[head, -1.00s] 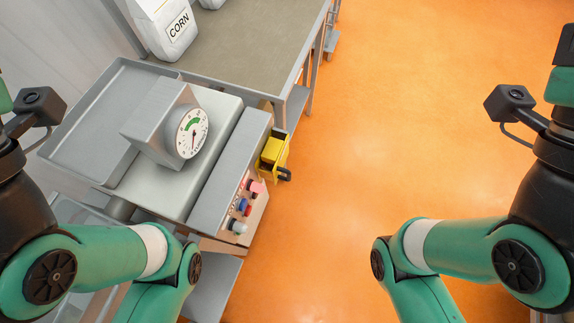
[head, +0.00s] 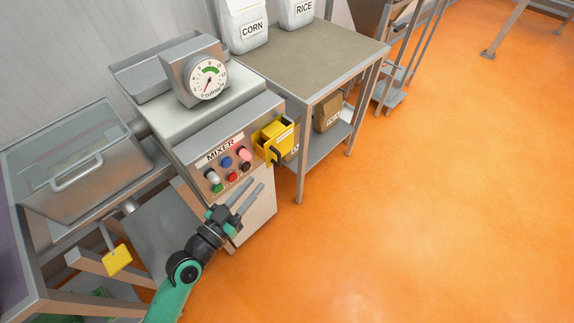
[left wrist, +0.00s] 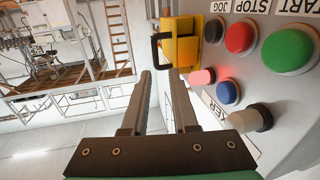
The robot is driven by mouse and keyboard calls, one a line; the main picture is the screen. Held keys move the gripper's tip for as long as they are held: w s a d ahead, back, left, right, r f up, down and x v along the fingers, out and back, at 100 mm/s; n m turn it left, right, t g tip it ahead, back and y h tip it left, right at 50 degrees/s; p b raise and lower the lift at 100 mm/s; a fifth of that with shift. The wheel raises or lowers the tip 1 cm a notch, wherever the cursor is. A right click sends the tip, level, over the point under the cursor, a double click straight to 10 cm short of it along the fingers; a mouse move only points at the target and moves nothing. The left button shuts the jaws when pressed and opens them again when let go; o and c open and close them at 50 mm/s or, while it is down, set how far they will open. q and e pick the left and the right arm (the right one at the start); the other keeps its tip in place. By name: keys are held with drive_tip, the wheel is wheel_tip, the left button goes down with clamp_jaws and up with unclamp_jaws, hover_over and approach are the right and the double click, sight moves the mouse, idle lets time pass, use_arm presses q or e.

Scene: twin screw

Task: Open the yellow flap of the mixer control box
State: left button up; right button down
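The mixer control box (head: 228,168) is a grey panel labelled MIXER with several coloured buttons. The yellow flap (head: 272,143), with a black handle (head: 275,157), is on the panel's right side. In the left wrist view, the yellow flap (left wrist: 183,48) and its black handle (left wrist: 155,50) lie just beyond the fingertips. My left gripper (head: 254,188) is open and empty, below and slightly left of the flap, in front of the lower panel. Its two parted fingers also show in the left wrist view (left wrist: 159,75). I see no contact with the flap. My right gripper is out of view.
Panel buttons (left wrist: 240,37) stick out close to the left gripper's right finger. A steel table (head: 320,55) with CORN (head: 248,30) and RICE containers stands right of the mixer. A lidded metal bin (head: 75,155) is on the left. The orange floor (head: 430,200) is clear.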

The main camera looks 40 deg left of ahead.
sight(278, 162)
use_arm(q)
drive_tip(key=w, duration=0.7)
drive_tip(key=w+a, duration=0.1)
drive_tip(key=w, duration=0.3)
drive_tip(key=shift+w, duration=0.25)
clamp_jaws()
idle(0.9)
